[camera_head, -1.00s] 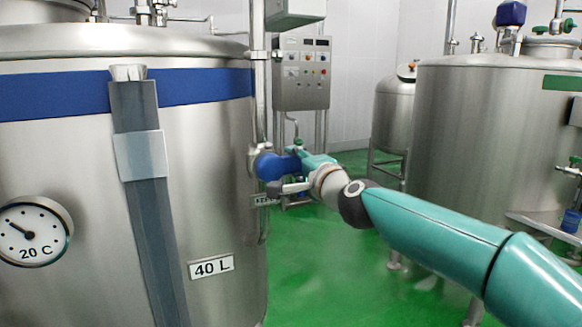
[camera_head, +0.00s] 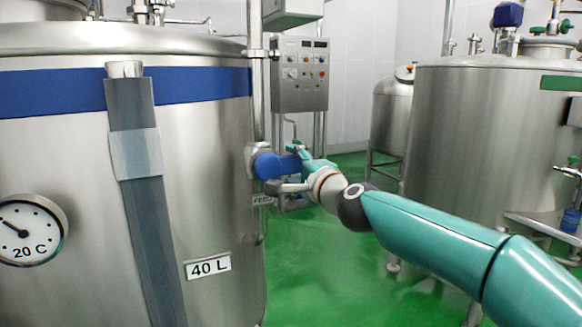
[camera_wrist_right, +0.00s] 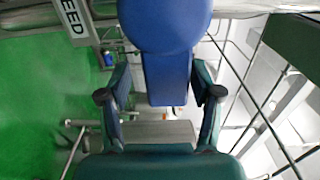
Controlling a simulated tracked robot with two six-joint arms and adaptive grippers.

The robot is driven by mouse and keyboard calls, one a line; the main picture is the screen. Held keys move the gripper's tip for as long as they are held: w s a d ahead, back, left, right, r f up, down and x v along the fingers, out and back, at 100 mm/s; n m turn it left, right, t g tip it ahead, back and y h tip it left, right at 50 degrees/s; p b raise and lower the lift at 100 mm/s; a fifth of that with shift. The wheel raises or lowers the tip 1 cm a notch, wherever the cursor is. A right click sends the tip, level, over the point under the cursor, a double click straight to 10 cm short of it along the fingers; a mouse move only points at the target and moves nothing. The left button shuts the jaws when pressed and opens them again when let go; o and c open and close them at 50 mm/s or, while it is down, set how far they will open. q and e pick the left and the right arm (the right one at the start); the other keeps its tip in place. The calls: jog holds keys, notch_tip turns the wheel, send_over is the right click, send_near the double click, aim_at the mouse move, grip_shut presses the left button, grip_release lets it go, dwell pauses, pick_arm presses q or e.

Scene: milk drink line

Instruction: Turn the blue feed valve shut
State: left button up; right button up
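The blue feed valve (camera_head: 266,166) sits on the right side of the large steel tank, and its blue handle points right toward my right gripper (camera_head: 305,158). In the right wrist view the round blue valve body (camera_wrist_right: 165,22) is at the top, and its flat handle (camera_wrist_right: 167,78) reaches down between the fingers of my right gripper (camera_wrist_right: 160,94). The fingers are open, with a visible gap on each side of the handle. A FEED label (camera_wrist_right: 73,20) is beside the valve; it also shows in the head view (camera_head: 263,200). My left gripper is not in view.
The steel tank (camera_head: 215,170) with a 20 C dial (camera_head: 30,230) and a 40 L label (camera_head: 208,267) fills the left. A vertical pipe (camera_head: 254,90) runs above the valve. A control box (camera_head: 300,75) and another tank (camera_head: 480,150) stand behind. Green floor (camera_head: 330,270) is clear.

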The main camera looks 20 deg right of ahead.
jog(key=shift+s+a+r, duration=0.1)
jog(key=shift+r, duration=0.05)
jog(key=shift+s, duration=0.2)
jog(key=s, duration=1.1)
jog(key=shift+s, duration=0.25)
